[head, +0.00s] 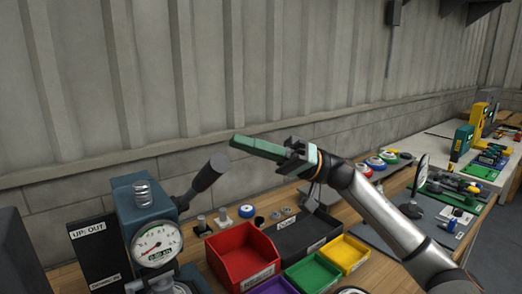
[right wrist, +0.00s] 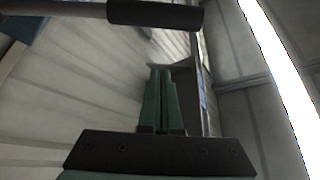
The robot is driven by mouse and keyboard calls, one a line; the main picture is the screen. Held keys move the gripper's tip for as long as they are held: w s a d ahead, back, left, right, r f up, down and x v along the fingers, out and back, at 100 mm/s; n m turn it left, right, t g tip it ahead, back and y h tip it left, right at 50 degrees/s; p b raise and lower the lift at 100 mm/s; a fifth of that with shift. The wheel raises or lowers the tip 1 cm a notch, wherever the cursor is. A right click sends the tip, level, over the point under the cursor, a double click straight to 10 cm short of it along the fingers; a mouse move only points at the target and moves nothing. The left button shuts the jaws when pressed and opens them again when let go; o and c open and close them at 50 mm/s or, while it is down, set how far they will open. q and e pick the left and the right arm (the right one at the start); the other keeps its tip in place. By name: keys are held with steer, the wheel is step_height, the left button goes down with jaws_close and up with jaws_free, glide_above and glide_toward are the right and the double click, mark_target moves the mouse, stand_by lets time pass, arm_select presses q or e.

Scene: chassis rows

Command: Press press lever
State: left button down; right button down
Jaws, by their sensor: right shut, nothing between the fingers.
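The press (head: 147,215) stands at the lower left of the head view, a blue-grey body with a spring on top and a round dial gauge (head: 156,245). Its press lever (head: 206,175) slants up to the right and ends in a dark grip. In the right wrist view the lever's dark grip (right wrist: 155,14) crosses the top, beyond the fingertips. My right gripper (head: 233,142), with green fingers, is shut and empty. In the head view it appears above and to the right of the grip, apart from it. My left gripper is not in view.
Red (head: 243,257), yellow (head: 344,254) and green (head: 312,273) bins stand on the wooden bench right of the press. A black panel with labels (head: 93,250) is left of it. A grey wall runs behind. Tools lie on the bench farther right.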

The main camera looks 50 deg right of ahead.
mark_target(225, 160)
steer(key=shift+w+a+f, duration=0.1)
steer(key=shift+a+f, duration=0.1)
steer(key=shift+a, duration=0.65)
steer(key=shift+w+a+f, duration=0.15)
steer(key=shift+a+f, duration=0.05)
steer(key=shift+a, duration=0.65)
steer(key=shift+w+a+f, duration=0.1)
steer(key=shift+a+f, duration=0.1)
steer(key=shift+a, duration=0.65)
steer(key=shift+f, duration=0.1)
